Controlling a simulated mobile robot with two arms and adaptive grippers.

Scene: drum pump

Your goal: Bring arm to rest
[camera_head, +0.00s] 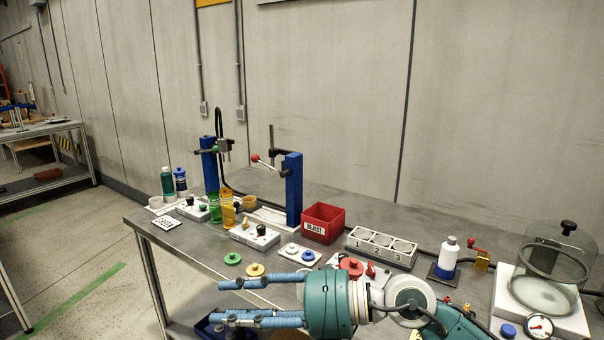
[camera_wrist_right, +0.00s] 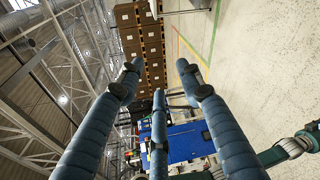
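My right gripper (camera_head: 219,302) comes in from the lower right in the head view, teal with blue segmented fingers pointing left. Its fingers are spread apart with nothing between them, in front of the workbench (camera_head: 330,278). In the right wrist view the right gripper (camera_wrist_right: 160,85) shows three blue fingers, apart and empty. My left gripper is in neither view.
The bench carries a red bin (camera_head: 323,223), a numbered grey block (camera_head: 382,246), a white bottle (camera_head: 448,254), blue posts (camera_head: 293,190) and a glass chamber (camera_head: 553,262). Stacked boxes (camera_wrist_right: 140,45) show in the wrist view. The floor left of the bench is clear.

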